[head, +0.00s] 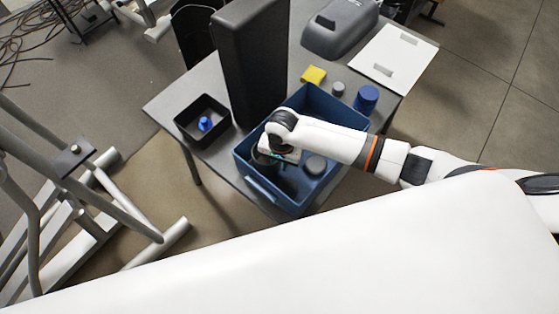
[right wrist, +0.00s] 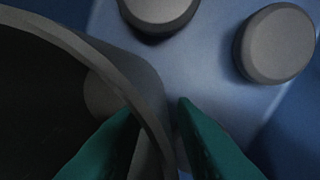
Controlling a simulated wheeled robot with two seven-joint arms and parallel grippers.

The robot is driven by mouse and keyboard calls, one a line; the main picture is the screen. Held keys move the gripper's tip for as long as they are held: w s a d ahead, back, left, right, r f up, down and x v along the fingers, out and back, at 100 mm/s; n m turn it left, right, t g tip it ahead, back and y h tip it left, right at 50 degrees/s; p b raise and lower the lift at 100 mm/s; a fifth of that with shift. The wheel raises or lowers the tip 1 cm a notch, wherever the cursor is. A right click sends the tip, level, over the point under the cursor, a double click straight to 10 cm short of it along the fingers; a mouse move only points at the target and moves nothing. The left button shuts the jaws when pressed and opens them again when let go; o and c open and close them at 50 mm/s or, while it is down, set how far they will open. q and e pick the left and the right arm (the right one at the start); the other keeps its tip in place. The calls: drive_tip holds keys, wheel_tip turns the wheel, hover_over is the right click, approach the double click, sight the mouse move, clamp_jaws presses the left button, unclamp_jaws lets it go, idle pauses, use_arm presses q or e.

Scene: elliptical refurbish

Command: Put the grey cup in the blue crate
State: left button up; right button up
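The blue crate (head: 262,188) stands on the dark table in the head view. My right gripper (head: 276,154) reaches down inside its walls, at the left part. The grey cup (head: 264,161) is dark and round, partly hidden under my wrist in the head view. In the right wrist view the cup (right wrist: 75,50) fills the left side, open end toward the camera. Its wall runs between the two green fingers of the right gripper (right wrist: 158,105), one inside the cup and one outside, both close against it. Whether its base touches the crate floor is hidden. My left gripper is not in view.
Inside the crate is a grey round-topped thing (head: 315,165); the wrist view shows two such tops (right wrist: 277,43). A tall dark box (head: 252,60) stands behind the crate, a black tray (head: 181,122) left.

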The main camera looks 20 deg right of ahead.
wheel_tip(320, 180, up, 12)
drive_tip(key=shift+d+r, duration=0.2)
idle(0.4)
drive_tip(key=shift+s, duration=0.15)
idle(0.3)
